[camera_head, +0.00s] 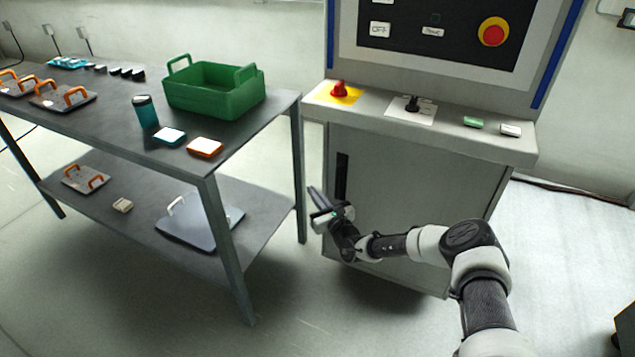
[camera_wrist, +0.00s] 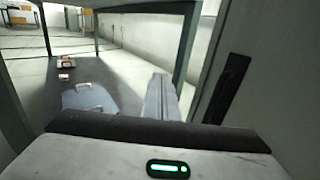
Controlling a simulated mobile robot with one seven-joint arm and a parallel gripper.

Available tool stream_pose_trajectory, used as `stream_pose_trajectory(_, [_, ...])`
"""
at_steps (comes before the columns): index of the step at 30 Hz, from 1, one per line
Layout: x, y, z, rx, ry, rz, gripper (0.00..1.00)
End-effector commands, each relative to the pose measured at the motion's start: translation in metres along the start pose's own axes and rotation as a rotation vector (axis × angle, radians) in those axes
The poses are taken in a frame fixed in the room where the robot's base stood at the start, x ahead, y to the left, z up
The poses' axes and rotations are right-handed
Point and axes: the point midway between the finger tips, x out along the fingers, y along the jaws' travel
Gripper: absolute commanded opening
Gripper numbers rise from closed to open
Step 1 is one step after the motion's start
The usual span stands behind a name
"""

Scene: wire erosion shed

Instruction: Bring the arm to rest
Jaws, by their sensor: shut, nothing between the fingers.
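My gripper (camera_head: 319,199) is in front of the machine cabinet (camera_head: 420,185), low between the cabinet and the table's right end in the head view. Its fingers are shut and hold nothing. My arm reaches to it from the lower right, bent at the elbow. In the wrist view the shut fingers (camera_wrist: 160,97) point toward the table's lower shelf (camera_wrist: 110,90), with the cabinet's side close at the right.
The table (camera_head: 270,112) bears a green crate (camera_head: 215,100), a teal cup (camera_head: 145,112) and orange-handled plates. Its lower shelf holds a grey-blue plate (camera_head: 205,222). The cabinet ledge carries a red knob (camera_head: 339,88) and a black switch (camera_head: 413,103).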

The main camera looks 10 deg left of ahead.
Motion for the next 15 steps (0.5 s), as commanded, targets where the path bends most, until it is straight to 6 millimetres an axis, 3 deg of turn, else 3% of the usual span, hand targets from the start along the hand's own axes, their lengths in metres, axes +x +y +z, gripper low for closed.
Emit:
stream_pose_trajectory(6, [-0.026, 0.033, 0.002, 0.002, 0.001, -0.001, 0.0])
stream_pose_trajectory(15, [-0.037, 0.047, 0.001, -0.002, -0.001, -0.002, 0.0])
